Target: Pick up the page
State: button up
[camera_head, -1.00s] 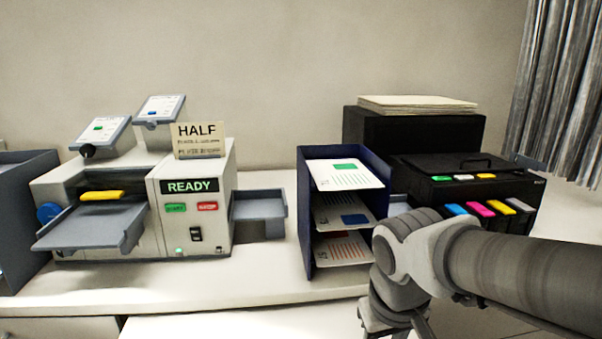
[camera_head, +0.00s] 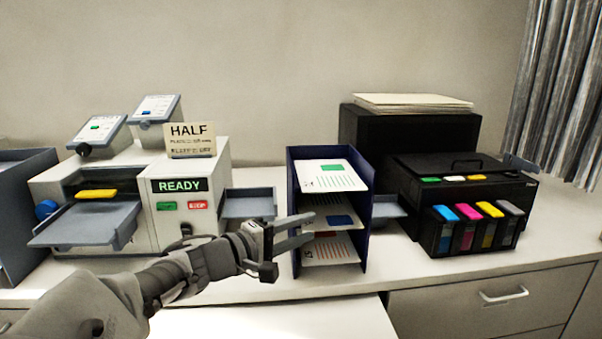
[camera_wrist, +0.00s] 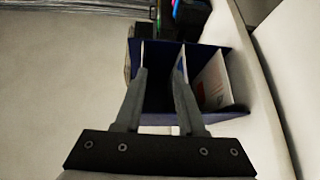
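A dark blue tiered tray (camera_head: 366,240) stands on the counter with three white pages in its slots. The top page (camera_head: 350,182) has a green block. The middle page (camera_head: 350,229) has a blue block and is partly hidden by my gripper. The bottom page (camera_head: 335,252) has red marks. My gripper (camera_head: 314,227) is open, with its fingers pointing right at the tray's front, near middle-slot height. In the wrist view, the open fingers (camera_wrist: 158,90) are empty in front of the tray (camera_wrist: 217,60), and one page (camera_wrist: 212,82) shows to their right.
A white machine (camera_head: 190,232) marked READY, with a HALF card on top, stands left of the tray. A black printer (camera_head: 465,165) with coloured cartridges stands to the right. Another open-fronted unit (camera_head: 25,210) is at the far left. The counter front (camera_head: 265,293) is mostly clear.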

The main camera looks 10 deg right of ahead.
jog(key=a+r+t, duration=0.1)
jog(key=a+r, duration=0.1)
send_near(343, 188)
jog(key=s+d+x, duration=0.1)
jog(key=x, duration=0.4)
jog(key=shift+n, duration=0.3)
jog(key=shift+w+d+f+p, duration=0.1)
jog(key=shift+w+d+p, duration=0.2)
jog(key=shift+w+d, duration=0.6)
jog(key=shift+w+d+f+p, duration=0.1)
jog(key=shift+w+d+p, duration=0.15)
jog(key=shift+w+d, duration=0.65)
jog(key=shift+w+a, duration=0.25)
jog(key=shift+r, duration=0.1)
grip_shut()
